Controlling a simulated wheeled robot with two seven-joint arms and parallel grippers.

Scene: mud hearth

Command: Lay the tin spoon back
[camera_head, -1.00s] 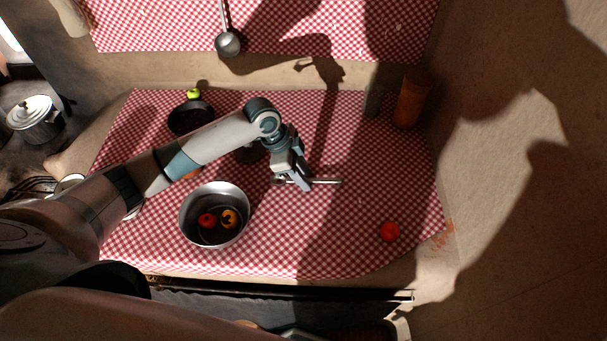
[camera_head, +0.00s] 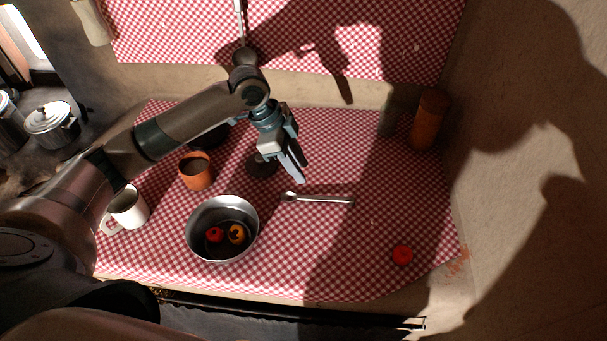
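The tin spoon (camera_head: 325,200) lies flat on the red checked cloth (camera_head: 335,245), its bowl toward the left and its handle toward the right. It is right of the metal bowl and free of any gripper. My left gripper (camera_head: 302,170) is above and behind the spoon's bowl end, clear of it. Its fingers point down and look parted, with nothing seen between them. My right gripper is not in view.
A metal bowl (camera_head: 193,239) holds a red and an orange item. A ladle (camera_head: 241,30) hangs behind. The cloth right of the spoon is clear.

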